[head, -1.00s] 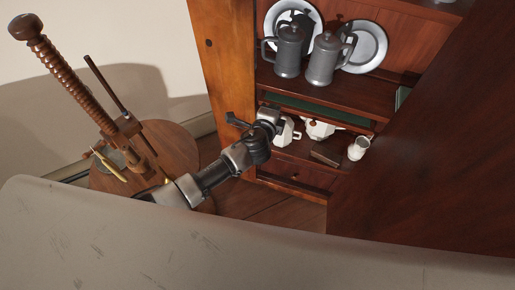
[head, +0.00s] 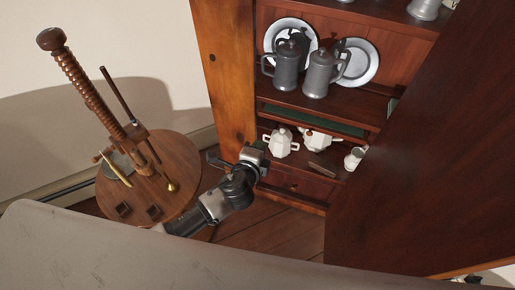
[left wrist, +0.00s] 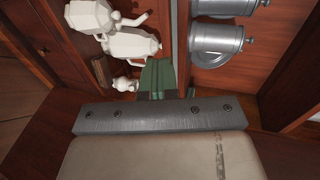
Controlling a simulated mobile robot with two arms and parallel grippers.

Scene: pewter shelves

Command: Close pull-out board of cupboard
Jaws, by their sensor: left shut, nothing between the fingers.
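The cupboard (head: 226,78) stands open in the head view. Its pull-out board (head: 315,118) shows as a green surface with a brown front edge, in the gap under the tankard shelf. How far it sticks out is hard to tell. My left gripper (head: 262,147) is in front of the cupboard's left post, lower than the board's left end and apart from it as far as I can see. It is shut and empty. In the left wrist view its narrow greenish fingers (left wrist: 158,76) point toward the shelves. My right gripper is not in view.
Pewter tankards (head: 320,74) and plates (head: 358,62) stand above the board; a white teapot (head: 281,142) and other white pots stand below. A large dark wood panel (head: 415,160) blocks the right. A round table (head: 160,180) with a wooden screw stands left.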

